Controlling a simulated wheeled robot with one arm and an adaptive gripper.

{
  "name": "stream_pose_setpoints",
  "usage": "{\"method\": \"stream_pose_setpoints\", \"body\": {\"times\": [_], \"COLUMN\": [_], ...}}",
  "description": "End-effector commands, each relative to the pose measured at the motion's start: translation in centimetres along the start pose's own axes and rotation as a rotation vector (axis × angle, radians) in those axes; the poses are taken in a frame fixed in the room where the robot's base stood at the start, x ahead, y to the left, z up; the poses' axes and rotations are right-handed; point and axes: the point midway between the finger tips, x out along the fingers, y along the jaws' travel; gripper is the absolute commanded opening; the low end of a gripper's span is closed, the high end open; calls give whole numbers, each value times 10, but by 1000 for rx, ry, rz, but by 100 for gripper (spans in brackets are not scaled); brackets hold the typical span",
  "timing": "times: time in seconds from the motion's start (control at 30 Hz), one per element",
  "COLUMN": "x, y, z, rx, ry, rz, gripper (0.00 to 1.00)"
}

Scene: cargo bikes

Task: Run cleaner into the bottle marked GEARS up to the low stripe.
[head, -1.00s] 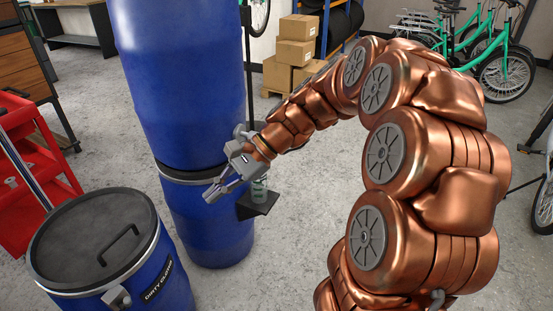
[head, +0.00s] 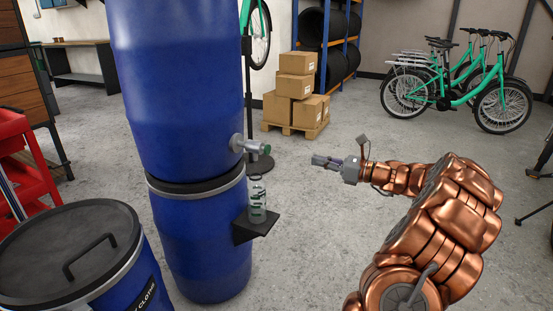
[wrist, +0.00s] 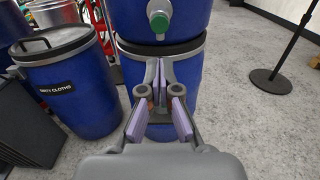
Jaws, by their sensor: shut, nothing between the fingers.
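A clear bottle (head: 257,203) with pale and dark green markings stands upright on a small black shelf (head: 262,222) on the lower blue drum. Its lettering, low stripe and liquid level are too small to read. Above it, a grey tap (head: 240,144) with a green end sticks out from the upper blue drum (head: 180,80). No stream shows below it. The green end also shows in the wrist view (wrist: 160,22). My gripper (head: 322,160) is shut and empty, in the air right of the tap and apart from it. In the wrist view my gripper (wrist: 160,68) hides the bottle.
A lidded blue drum marked DIRTY CLOTHS (wrist: 58,89) stands left of the stacked drums. A thin black stand (head: 249,100) rises behind them. Cartons (head: 294,86) on a pallet and green bikes (head: 470,80) are farther back.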

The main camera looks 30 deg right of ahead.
Motion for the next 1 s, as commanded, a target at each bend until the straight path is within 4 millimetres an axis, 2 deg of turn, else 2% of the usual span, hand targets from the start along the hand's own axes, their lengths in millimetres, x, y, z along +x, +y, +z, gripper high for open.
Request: {"method": "stream_pose_setpoints", "body": {"times": [0.27, 0.47, 1.0], "x": [1, 16, 107], "y": [1, 1, 2], "z": [0, -2, -4], "rx": [0, -1, -2], "ry": [1, 2, 4], "rz": [2, 4, 4], "gripper": [0, 0, 0]}}
